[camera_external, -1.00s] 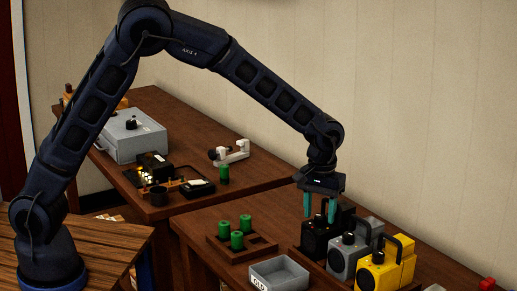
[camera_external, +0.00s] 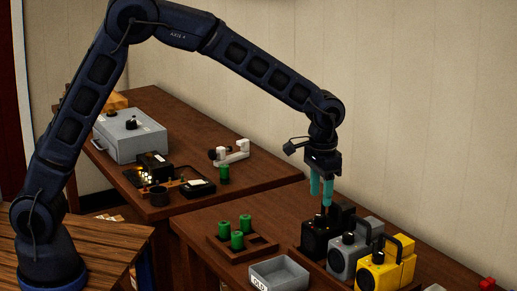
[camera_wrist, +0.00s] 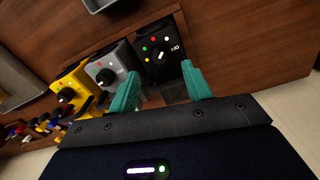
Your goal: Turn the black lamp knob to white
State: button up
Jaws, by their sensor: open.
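The black lamp (camera_external: 315,238) stands at the left end of a row of three lamps, below my gripper. In the wrist view its black face (camera_wrist: 172,62) shows a dark knob (camera_wrist: 159,56) with a light pointer mark, ringed by small coloured dots, red, green and yellow among them, and white lettering on the right. I cannot read for sure which mark the pointer faces. My gripper (camera_external: 321,204) has teal fingers, pointing down above the black lamp. In the wrist view the open gripper (camera_wrist: 160,70) has its fingertips either side of the knob's lower side, with nothing between them.
A grey lamp (camera_external: 352,255) and a yellow lamp (camera_external: 385,268) stand close to the right of the black one. A grey tray (camera_external: 279,272) and a wooden rack (camera_external: 253,248) with green cylinders are to the left. The wall is behind.

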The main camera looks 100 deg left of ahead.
aim_at(319, 215)
notch_tip(319, 215, up, 6)
jog(key=s+d+r+m+t, duration=0.2)
jog(key=s+d+r+m, duration=0.1)
jog(key=s+d+r, duration=0.9)
jog(key=s+d, duration=0.3)
jog(key=s, duration=0.1)
jog(key=shift+d, duration=0.15)
jog(key=shift+r, duration=0.1)
dwell(0.4)
jog(key=s+d+m+t, duration=0.1)
jog(key=s+d, duration=0.3)
jog(key=s, duration=0.4)
jog(key=s+d+f+m, duration=0.1)
jog(key=s+d, duration=0.3)
jog(key=s, duration=0.5)
jog(key=s+d+m+t, duration=0.1)
jog(key=s+d, duration=0.3)
jog(key=s, duration=0.4)
jog(key=shift+s+f+m+t, duration=0.2)
jog(key=shift+m+t, duration=0.1)
jog(key=shift+m, duration=0.2)
